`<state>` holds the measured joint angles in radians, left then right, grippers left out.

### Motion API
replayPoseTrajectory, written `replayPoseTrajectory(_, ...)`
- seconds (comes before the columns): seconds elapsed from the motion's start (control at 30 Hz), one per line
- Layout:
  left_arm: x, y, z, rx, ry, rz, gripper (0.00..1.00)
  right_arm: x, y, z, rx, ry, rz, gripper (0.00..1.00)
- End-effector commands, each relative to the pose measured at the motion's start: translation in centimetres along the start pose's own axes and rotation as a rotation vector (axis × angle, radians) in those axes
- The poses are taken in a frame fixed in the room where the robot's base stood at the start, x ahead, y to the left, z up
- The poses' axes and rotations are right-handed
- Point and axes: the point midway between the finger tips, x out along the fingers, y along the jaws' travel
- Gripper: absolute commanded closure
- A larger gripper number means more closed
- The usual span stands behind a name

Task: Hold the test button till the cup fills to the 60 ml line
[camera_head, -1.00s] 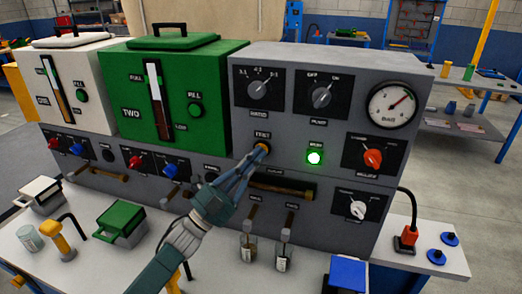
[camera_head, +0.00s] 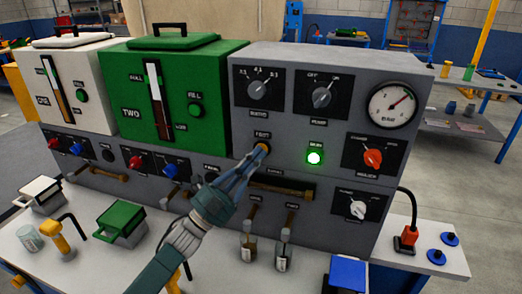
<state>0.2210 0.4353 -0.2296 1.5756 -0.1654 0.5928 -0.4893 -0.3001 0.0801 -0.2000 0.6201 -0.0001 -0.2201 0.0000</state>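The test button (camera_head: 262,148) is on the grey panel (camera_head: 287,128) under the TEST label, mostly hidden by my fingertips. My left gripper (camera_head: 258,153) reaches up to it from below, its fingertips together at the button. Whether they press it in I cannot tell. Two small clear cups stand below the panel under outlets: the left cup (camera_head: 248,249) and the right cup (camera_head: 283,258). Both show brownish liquid low down; their marks are too small to read. My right gripper is not in view.
A green lamp (camera_head: 314,158) is lit. A pressure gauge (camera_head: 393,105) and a red regulator knob (camera_head: 372,158) are at the right. A blue box (camera_head: 347,275), a green-lidded box (camera_head: 120,222) and a yellow pump tool (camera_head: 60,240) stand on the bench.

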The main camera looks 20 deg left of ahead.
Motion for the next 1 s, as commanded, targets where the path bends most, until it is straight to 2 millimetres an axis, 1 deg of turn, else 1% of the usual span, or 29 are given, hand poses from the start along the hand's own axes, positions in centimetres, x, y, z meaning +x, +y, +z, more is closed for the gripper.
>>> replayPoseTrajectory(0.17, -0.2, 0.0, -0.1, 0.000, -0.003, 0.002, 1.00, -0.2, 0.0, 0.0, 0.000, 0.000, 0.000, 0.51)
replayPoseTrajectory(0.4, -1.0, -0.3, -0.9, 0.000, -0.002, 0.002, 1.00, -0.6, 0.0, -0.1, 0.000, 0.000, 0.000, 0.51)
replayPoseTrajectory(0.77, -1.2, -0.4, -1.1, 0.000, 0.000, 0.000, 1.00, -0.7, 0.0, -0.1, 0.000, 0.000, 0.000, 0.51)
replayPoseTrajectory(1.0, -2.6, -1.1, -2.5, 0.000, -0.001, 0.001, 1.00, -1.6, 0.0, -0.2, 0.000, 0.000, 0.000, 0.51)
